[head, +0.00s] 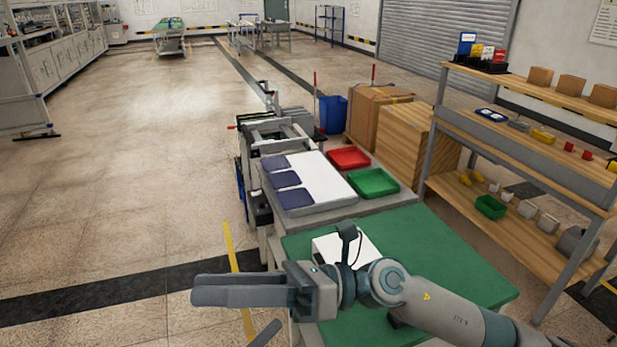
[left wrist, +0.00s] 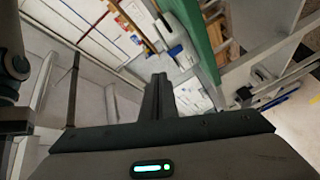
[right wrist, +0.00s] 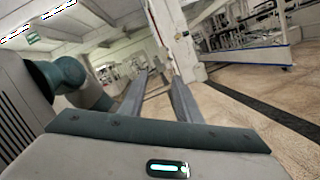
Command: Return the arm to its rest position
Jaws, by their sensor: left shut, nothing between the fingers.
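My right arm (head: 445,310) comes in from the right in the head view, low across the green work mat. My right gripper (head: 198,289) points left, past the table's left edge and over the floor. In the right wrist view its two fingers (right wrist: 160,82) stand apart with nothing between them. Of my left gripper (head: 268,330) only a dark fingertip shows at the bottom edge of the head view. In the left wrist view its fingers (left wrist: 160,85) are together and empty. The rest of my left arm is hidden from the head view.
The green mat (head: 450,250) holds a white block (head: 330,246), partly behind my right arm. Beyond stand a red tray (head: 349,158), a green tray (head: 373,183) and a white board with blue pads (head: 318,180). A wooden shelf rack (head: 520,140) stands right. Floor at left is clear.

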